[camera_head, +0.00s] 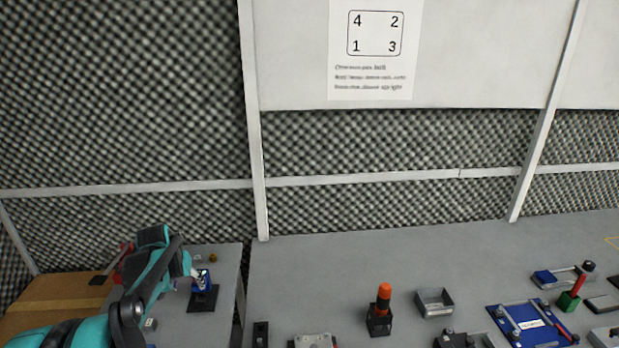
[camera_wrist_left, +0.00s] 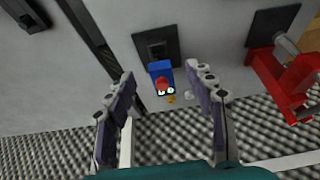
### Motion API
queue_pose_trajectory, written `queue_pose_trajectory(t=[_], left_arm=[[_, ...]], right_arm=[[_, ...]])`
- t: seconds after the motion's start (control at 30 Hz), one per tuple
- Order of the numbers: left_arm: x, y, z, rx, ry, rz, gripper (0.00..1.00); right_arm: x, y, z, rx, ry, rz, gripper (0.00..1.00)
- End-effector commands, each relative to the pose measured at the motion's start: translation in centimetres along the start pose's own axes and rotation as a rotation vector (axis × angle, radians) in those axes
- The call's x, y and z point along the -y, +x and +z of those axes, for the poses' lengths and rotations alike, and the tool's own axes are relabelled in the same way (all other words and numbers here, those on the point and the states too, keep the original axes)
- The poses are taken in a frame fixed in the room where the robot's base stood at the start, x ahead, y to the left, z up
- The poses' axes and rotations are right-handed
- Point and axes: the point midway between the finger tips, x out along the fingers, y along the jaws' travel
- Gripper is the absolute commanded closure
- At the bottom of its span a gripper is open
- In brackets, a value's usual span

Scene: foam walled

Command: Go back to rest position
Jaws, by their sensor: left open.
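My left arm comes in from the lower left in the head view, and its gripper (camera_head: 190,271) is over the left part of the grey table. In the left wrist view the two fingers of the left gripper (camera_wrist_left: 160,74) are spread wide apart. A small blue device (camera_head: 203,274) with a black base (camera_head: 202,299) stands just beside the fingers. In the left wrist view the blue device (camera_wrist_left: 155,69) with a red part shows between the fingers, with a gap on both sides. My right gripper is not in view.
A red tool (camera_wrist_left: 280,83) stands near the gripper. A cardboard-brown surface (camera_head: 50,300) is at far left. An orange-topped black device (camera_head: 383,292), a metal tray (camera_head: 434,302) and a blue plate (camera_head: 512,322) sit on the right table. Foam walls with white rails stand behind.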

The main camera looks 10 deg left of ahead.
Motion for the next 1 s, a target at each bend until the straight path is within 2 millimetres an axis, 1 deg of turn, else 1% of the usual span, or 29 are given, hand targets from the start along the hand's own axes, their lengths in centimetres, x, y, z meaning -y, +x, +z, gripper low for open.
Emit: queue_pose_trajectory(t=[0.07,0.13,0.17,0.2,0.27,0.3,0.37,0.4,0.47,0.5,0.57,0.6,0.7,0.8,0.93,0.97,1.0], left_arm=[[-0.9,-0.7,0.3,-0.005,0.008,0.002,0.46],[-2.7,-1.9,0.9,-0.015,0.023,0.006,0.46],[-3.6,-2.6,1.4,-0.020,0.031,0.008,0.46],[-5.2,-3.6,2.1,-0.029,0.044,0.012,0.46],[-7.7,-5.4,3.5,-0.047,0.066,0.019,0.46],[-9.3,-6.5,4.7,-0.059,0.082,0.024,0.46],[-11.7,-8.1,6.7,-0.079,0.105,0.032,0.46],[-13.1,-9.0,8.1,-0.092,0.121,0.039,0.46],[-15.1,-10.2,10.3,-0.112,0.143,0.051,0.46],[-16.2,-10.9,11.8,-0.126,0.158,0.059,0.46],[-17.8,-11.8,14.2,-0.145,0.180,0.071,0.46],[-18.7,-12.2,15.8,-0.159,0.194,0.080,0.46],[-20.4,-12.7,19.5,-0.189,0.225,0.105,0.46],[-21.5,-12.8,22.5,-0.212,0.249,0.125,0.46],[-22.2,-12.6,24.7,-0.231,0.268,0.142,0.46],[-22.3,-12.6,25.0,-0.234,0.270,0.144,0.54],[-22.4,-12.5,25.3,-0.237,0.271,0.146,0.64]], right_arm=[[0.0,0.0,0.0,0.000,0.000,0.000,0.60],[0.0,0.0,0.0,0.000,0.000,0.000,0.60],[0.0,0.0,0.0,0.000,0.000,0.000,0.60],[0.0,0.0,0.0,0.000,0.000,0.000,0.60],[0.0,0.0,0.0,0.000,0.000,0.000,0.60],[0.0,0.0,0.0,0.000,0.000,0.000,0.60],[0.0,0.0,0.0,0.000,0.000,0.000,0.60],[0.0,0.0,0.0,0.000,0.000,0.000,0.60],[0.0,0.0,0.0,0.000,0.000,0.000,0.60],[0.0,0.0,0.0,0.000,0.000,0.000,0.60],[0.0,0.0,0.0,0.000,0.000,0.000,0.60],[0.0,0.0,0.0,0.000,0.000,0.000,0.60],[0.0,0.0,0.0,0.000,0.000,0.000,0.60],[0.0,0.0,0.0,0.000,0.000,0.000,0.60],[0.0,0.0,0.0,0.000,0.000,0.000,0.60],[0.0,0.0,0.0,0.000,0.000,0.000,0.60],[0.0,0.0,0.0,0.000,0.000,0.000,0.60]])
